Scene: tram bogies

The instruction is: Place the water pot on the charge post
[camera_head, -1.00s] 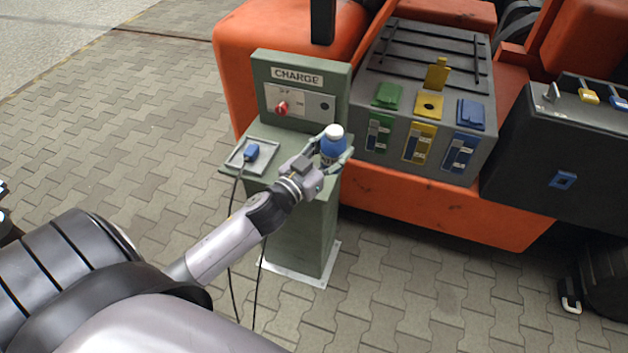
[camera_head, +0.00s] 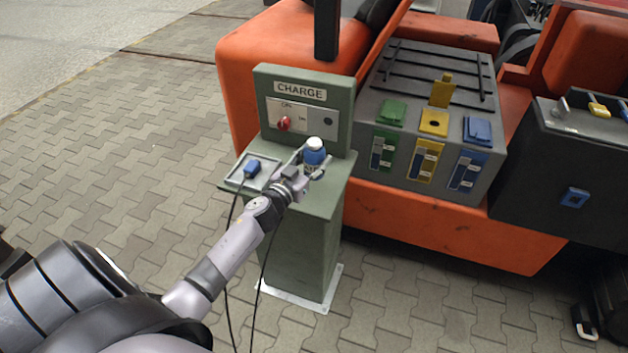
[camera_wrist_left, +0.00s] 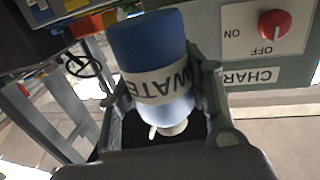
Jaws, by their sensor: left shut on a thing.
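The water pot is a blue bottle (camera_head: 314,155) with a white cap and a white label, part of which reads "WATE" in the left wrist view (camera_wrist_left: 150,55). My left gripper (camera_head: 312,172) is shut on it, with a finger on each side. The charge post (camera_head: 300,240) is a green pedestal with a flat top and an upright panel marked CHARGE. The pot is over the right part of the post top, in front of the panel. I cannot tell whether its base touches the top. My right gripper is not in view.
A blue plug (camera_head: 252,168) lies in a shallow tray (camera_head: 238,183) on the post's left side, with black cables hanging down. A red switch (camera_head: 284,124) is on the panel. An orange vehicle (camera_head: 450,225) with a grey battery box (camera_head: 390,60) stands close to the right.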

